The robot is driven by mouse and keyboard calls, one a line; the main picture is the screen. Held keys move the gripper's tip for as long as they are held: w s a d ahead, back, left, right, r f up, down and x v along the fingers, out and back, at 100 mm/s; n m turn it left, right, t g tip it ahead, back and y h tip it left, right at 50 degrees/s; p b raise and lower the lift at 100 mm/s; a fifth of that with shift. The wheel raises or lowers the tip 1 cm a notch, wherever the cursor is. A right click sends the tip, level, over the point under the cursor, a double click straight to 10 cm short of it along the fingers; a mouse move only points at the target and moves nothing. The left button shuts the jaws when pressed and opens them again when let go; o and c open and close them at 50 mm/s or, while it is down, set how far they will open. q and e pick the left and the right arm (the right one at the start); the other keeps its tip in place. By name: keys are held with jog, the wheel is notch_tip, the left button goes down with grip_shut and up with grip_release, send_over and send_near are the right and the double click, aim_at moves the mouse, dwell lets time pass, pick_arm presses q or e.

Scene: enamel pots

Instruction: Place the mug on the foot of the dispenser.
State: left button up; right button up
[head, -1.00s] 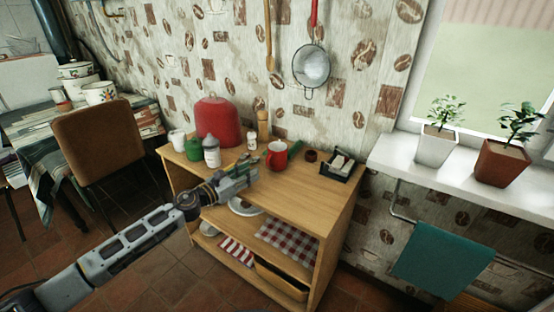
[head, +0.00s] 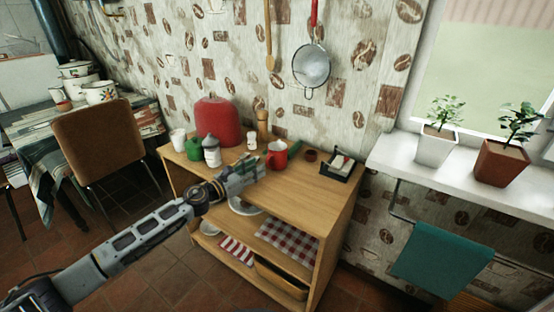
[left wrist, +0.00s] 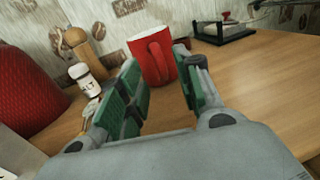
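The red mug (head: 276,158) stands upright on the wooden cabinet top, with a pale inside. In the left wrist view the mug (left wrist: 148,54) shows between and beyond the fingertips, its handle facing me. My left gripper (head: 259,166) is open and empty, just left of the mug in the head view. Its green-padded fingers (left wrist: 160,72) point at the mug; whether one touches it I cannot tell. I cannot make out a dispenser for certain. A red, rough-textured dome (head: 217,122) stands at the back left of the cabinet. My right gripper is not in view.
A grey-capped bottle (head: 211,152), a green pot (head: 193,149), a white cup (head: 178,139), a small shaker (head: 252,140) and a wooden mill (head: 263,127) stand left of the mug. A black tray (head: 341,166) is to its right. The front right top is clear.

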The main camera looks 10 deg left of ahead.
aim_at(275, 158)
pick_arm(q)
jog(key=shift+w, duration=0.1)
jog(key=shift+f+x, duration=0.25)
jog(key=shift+x, duration=2.25)
grip_shut()
